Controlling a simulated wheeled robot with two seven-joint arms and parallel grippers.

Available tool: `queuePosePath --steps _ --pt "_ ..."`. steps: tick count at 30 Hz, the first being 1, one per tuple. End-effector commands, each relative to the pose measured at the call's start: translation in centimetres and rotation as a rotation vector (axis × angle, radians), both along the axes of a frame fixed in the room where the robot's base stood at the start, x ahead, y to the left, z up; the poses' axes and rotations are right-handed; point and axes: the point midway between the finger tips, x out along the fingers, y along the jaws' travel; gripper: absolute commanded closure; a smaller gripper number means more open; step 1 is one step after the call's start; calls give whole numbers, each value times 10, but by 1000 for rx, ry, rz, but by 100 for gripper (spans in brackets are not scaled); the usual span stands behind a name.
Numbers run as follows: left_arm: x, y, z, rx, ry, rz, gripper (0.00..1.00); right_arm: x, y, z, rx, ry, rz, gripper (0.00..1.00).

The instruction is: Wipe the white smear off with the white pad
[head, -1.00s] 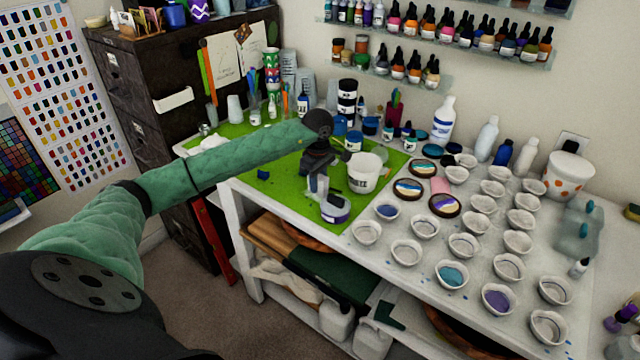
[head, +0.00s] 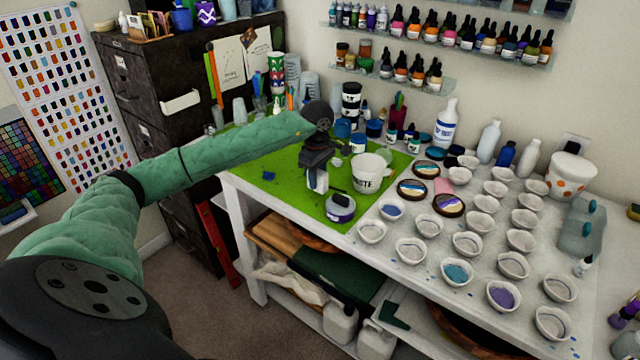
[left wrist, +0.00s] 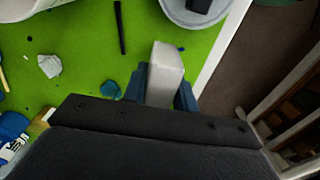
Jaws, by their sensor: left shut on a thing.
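My left gripper (head: 317,186) is shut on the white pad (left wrist: 165,72) over the green mat (head: 275,160). In the left wrist view the pad sticks out between the blue-grey fingers (left wrist: 166,96). In the head view the gripper is left of the white bucket (head: 367,178) and just behind the grey jar with purple (head: 340,208). I cannot tell whether the pad touches the mat. I cannot make out the white smear in either view. My right gripper is not in view.
A blue blob (head: 268,176) lies on the mat left of the gripper. A dark stick (left wrist: 120,28) and a pale crumpled lump (left wrist: 49,66) lie on the mat. Several small cups (head: 411,250) fill the table to the right. The table's front edge is close.

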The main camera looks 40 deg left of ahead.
Motion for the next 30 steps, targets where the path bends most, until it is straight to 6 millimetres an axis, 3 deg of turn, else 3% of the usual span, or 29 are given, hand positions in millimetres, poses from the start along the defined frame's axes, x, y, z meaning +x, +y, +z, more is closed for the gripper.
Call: queuePosePath --steps 15,21,30 --pt "-6 13 44 1 -1 15 90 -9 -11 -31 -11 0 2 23" --pt "-6 14 46 0 0 16 90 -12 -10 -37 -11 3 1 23" --pt "-6 14 46 1 0 16 90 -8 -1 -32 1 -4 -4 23"
